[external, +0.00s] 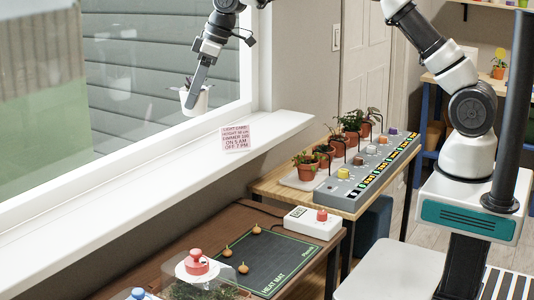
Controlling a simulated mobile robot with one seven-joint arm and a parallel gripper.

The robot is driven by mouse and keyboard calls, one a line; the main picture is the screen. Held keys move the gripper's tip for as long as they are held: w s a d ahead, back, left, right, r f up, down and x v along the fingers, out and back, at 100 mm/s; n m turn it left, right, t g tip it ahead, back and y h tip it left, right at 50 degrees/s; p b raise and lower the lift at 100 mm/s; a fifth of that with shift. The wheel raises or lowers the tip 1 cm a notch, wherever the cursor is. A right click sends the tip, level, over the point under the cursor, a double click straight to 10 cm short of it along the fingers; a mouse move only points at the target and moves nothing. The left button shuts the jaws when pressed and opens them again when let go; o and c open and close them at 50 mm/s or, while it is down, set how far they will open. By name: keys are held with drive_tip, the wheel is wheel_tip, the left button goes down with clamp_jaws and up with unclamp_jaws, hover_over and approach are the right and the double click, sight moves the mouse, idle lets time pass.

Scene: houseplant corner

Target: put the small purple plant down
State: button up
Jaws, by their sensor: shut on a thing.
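My gripper (190,98) is shut on a small white pot (203,101). Its fingers point down and cover the pot's left side. A little dark growth shows at the pot's rim; the picture is too small to tell if it is purple. The pot is about upright and hangs in front of the window, above the white window sill (150,172), with a visible gap between them in the picture. How far it is from the glass I cannot tell.
The sill is bare; a pink note (235,138) hangs at its front edge. Below are a black heat mat (262,262) with several small bulbs, a clear dome with a red knob (196,262), and a switch box (312,223). Potted plants (306,166) line a grey control panel (372,168).

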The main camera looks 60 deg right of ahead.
drive_tip(key=shift+s+d+r+b, duration=0.15)
drive_tip(key=shift+s+r+b, duration=0.15)
drive_tip(key=shift+r+b, duration=0.1)
drive_tip(key=s+d+n+g+b, duration=0.2)
drive_tip(key=s+n+g+b, duration=0.3)
drive_tip(key=s+n, duration=0.6)
drive_tip(key=s+d+n+g+b, duration=0.2)
drive_tip(key=s+n+b, duration=0.6)
drive_tip(key=s, duration=0.5)
drive_tip(key=shift+n+y, duration=0.3)
drive_tip(key=shift+n, duration=0.2)
drive_tip(key=shift+w+a+f+b, duration=0.1)
drive_tip(key=shift+w+f+b, duration=0.1)
drive_tip(key=shift+f, duration=5.95)
drive_tip(key=shift+w+f+b, duration=0.1)
drive_tip(key=shift+f+b, duration=0.05)
drive_tip(key=shift+f, duration=6.05)
drive_tip(key=shift+w+a+f+b, duration=0.1)
drive_tip(key=shift+f+b, duration=0.1)
drive_tip(key=shift+f, duration=5.95)
drive_tip(key=shift+f, duration=0.2)
drive_tip(key=o, duration=1.2)
